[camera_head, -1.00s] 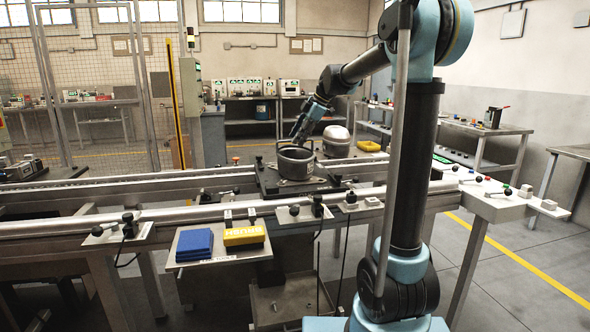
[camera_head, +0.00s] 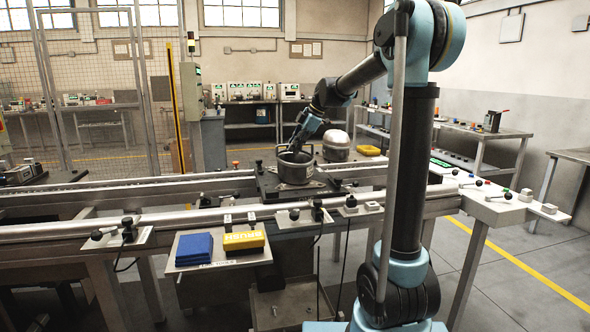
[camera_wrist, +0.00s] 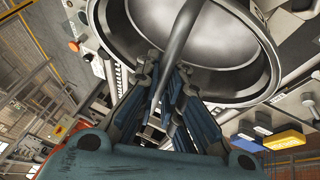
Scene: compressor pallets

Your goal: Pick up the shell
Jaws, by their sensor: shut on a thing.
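The shell (camera_head: 296,168) is a dark grey, round, open-topped pot on the pallet fixture in the middle of the rail bench. In the wrist view its wide round opening and pale inside (camera_wrist: 215,55) fill the upper part. The exact contact is partly hidden. I cannot tell whether the shell is lifted off the pallet (camera_head: 268,184).
A silver dome (camera_head: 336,146) stands just behind and right of the shell. Nearer, a side tray (camera_head: 222,262) holds blue pads (camera_head: 194,249) and a yellow brush block (camera_head: 243,242). Clamps and knobs line the front rail (camera_head: 110,226). The rail to the left is mostly clear.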

